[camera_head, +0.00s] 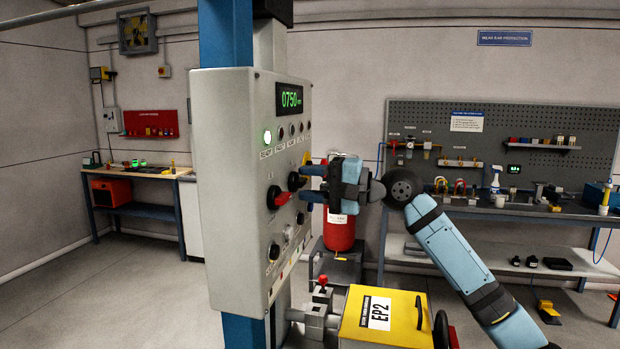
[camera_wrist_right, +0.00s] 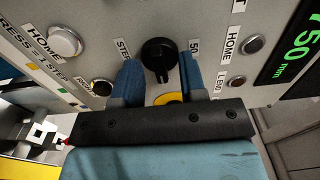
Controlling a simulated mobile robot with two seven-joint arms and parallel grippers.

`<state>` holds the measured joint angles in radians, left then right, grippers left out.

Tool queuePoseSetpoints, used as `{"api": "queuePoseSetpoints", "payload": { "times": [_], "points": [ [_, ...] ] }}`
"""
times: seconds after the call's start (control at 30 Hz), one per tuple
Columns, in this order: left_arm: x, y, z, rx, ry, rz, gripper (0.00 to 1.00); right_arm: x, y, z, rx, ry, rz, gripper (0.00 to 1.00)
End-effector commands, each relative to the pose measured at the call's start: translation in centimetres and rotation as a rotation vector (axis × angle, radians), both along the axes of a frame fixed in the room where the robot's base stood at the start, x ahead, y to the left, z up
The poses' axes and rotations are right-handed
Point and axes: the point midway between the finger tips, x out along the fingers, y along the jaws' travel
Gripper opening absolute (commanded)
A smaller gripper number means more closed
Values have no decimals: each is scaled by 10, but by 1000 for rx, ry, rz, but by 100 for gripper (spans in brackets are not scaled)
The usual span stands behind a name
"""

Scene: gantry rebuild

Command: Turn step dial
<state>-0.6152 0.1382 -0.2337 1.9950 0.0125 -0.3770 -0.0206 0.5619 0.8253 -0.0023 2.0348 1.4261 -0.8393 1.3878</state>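The control panel (camera_head: 232,165) is a grey box on a blue post, with a green display (camera_head: 290,97) reading 0750. The step dial (camera_wrist_right: 159,55) is a round black knob, with partly hidden STEP lettering to its left and "50" to its right in the wrist view. It also shows in the head view (camera_head: 296,181), partly behind the fingers. My right gripper (camera_wrist_right: 159,68) is open, its two blue fingers on either side of the dial, with gaps visible between. It also shows in the head view (camera_head: 308,183), reaching the panel from the right. My left gripper is out of view.
Another dial with a red pointer (camera_head: 277,197) sits left of the fingers. A red cylinder (camera_head: 339,232) is behind my gripper. The left floor is clear.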

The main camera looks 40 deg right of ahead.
Motion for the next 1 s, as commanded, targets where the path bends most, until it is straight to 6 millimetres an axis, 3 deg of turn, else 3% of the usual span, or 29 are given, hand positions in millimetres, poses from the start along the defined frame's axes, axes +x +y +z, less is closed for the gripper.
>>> {"api": "queuePoseSetpoints", "payload": {
  "times": [0.27,0.47,1.0],
  "points": [
    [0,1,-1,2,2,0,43,2,1,0,-1,-1,-1,38],
    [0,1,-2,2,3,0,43,1,1,0,-1,0,-1,0],
    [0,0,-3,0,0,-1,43,1,1,-1,-92,-77,0,0]
  ]
}}
